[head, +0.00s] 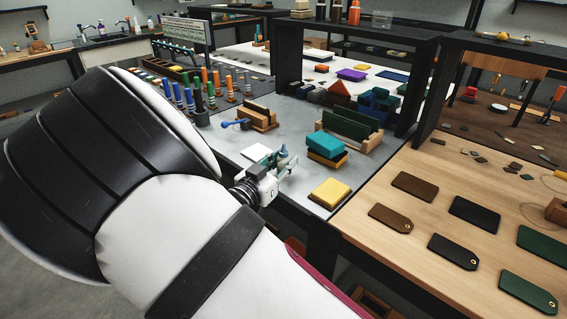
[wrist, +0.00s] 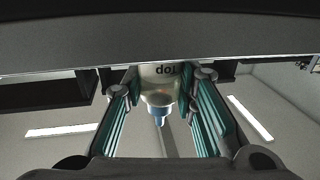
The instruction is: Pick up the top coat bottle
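The top coat bottle (wrist: 160,76) shows in the wrist view with a pale body, upside-down lettering reading "Top" and a bluish cap end. It sits between the teal-padded fingers of my gripper (wrist: 160,88), which close in on both its sides near the tips. The upper part of the frame hides the rest of its body. In the head view my gripper (head: 288,168) is at the front edge of the grey table, and a small blue cap (head: 283,150) shows beside the fingers. Whether the bottle touches the table cannot be told.
A white card (head: 257,153) lies left of my gripper on the grey table. A yellow block (head: 330,192) and stacked teal and yellow blocks (head: 325,145) stand to the right. A wooden holder (head: 258,118) is behind. A black frame post (head: 288,58) rises further back.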

